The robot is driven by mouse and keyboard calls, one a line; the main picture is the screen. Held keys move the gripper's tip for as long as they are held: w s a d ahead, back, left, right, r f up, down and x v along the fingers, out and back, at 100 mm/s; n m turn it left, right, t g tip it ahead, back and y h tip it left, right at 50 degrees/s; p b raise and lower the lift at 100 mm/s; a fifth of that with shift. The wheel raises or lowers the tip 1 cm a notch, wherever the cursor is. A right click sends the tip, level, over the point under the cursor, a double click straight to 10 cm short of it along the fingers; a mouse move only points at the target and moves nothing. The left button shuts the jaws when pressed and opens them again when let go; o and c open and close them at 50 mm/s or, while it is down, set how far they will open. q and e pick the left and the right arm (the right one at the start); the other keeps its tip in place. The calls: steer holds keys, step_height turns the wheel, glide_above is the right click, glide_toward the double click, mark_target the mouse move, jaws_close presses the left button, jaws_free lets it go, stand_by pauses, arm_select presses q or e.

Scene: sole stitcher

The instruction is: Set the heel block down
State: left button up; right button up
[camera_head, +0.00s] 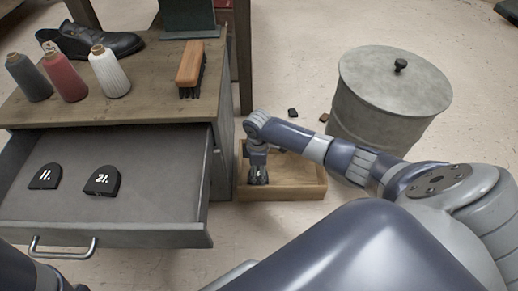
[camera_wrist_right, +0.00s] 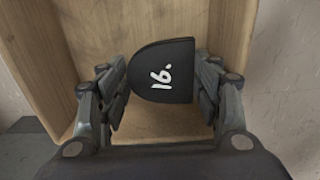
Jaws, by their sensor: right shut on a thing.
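My right gripper (camera_head: 259,179) points down into a shallow wooden box (camera_head: 310,194) on the floor, right of the drawer. In the right wrist view its fingers (camera_wrist_right: 164,92) are shut on a black, round-ended heel block (camera_wrist_right: 150,62) marked with a white "16.". The block is over or inside the same box, whose wooden wall (camera_wrist_right: 48,65) shows at the left. I cannot tell whether the block touches the bottom. In the head view the block is mostly hidden by the gripper. My left gripper is not in view.
An open drawer (camera_head: 150,215) holds two black heel blocks, one at left (camera_head: 45,176) and one at right (camera_head: 102,181). The bench top (camera_head: 150,80) carries thread spools, a brush (camera_head: 190,65) and a shoe (camera_head: 95,40). A lidded metal bin (camera_head: 385,110) stands behind the box.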

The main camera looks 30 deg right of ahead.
mark_target(258, 173)
steer(key=shift+f+b, duration=0.35)
steer(key=shift+f, duration=0.2)
step_height(258, 173, down, 2)
steer(key=shift+f+b, duration=0.15)
steer(key=shift+b, duration=0.85)
steer(key=shift+f, duration=0.35)
steer(key=shift+r, duration=0.1)
steer(key=shift+f, duration=0.2)
steer(key=o, duration=0.8)
steer(key=shift+r, duration=0.1)
